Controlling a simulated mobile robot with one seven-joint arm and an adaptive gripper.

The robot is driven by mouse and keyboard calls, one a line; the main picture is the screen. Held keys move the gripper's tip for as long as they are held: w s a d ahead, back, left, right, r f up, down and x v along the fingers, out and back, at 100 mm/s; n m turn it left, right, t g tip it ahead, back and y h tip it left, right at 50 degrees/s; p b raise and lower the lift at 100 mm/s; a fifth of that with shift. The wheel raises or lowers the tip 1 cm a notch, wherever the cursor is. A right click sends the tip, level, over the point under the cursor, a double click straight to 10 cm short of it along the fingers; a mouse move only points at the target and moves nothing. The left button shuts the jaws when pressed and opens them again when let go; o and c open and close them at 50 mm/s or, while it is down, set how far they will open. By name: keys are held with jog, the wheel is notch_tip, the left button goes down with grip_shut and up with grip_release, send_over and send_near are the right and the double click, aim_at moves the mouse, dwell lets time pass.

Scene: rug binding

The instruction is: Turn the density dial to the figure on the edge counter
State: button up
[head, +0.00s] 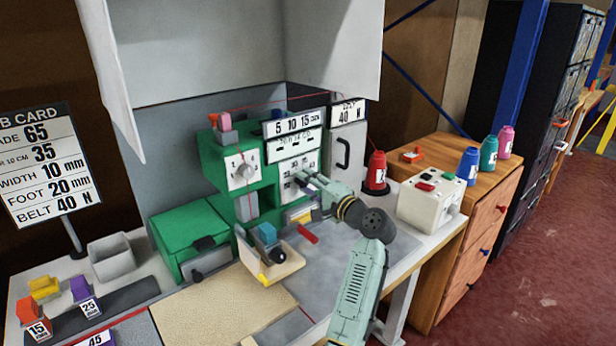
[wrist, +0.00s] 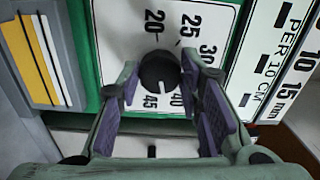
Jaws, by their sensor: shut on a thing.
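The density dial is a black round knob (wrist: 159,70) on a white plate (wrist: 120,28) with figures 20, 25, 30, 40 and 45 around it in the wrist view. My gripper (wrist: 161,74) has its fingers on both sides of the knob, shut on it. I cannot tell which figure the knob points to. In the head view my gripper (head: 308,184) is at the front panel of the green machine (head: 205,150) and hides the dial. I cannot tell which plate is the edge counter; a strip beside the dial reads PER 10 CM (wrist: 275,65).
A card (head: 45,160) at left lists 65, 35, 10 mm, 20 mm and 40 N. Another dial (head: 241,170) sits left on the machine. A red spool (head: 376,172) and white box (head: 430,203) stand right.

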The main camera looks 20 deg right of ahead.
jog(key=m, duration=0.4)
jog(key=shift+m+p, duration=0.3)
dwell(0.3)
jog(key=o, duration=1.2)
jog(key=shift+c, duration=0.2)
jog(key=v, duration=1.2)
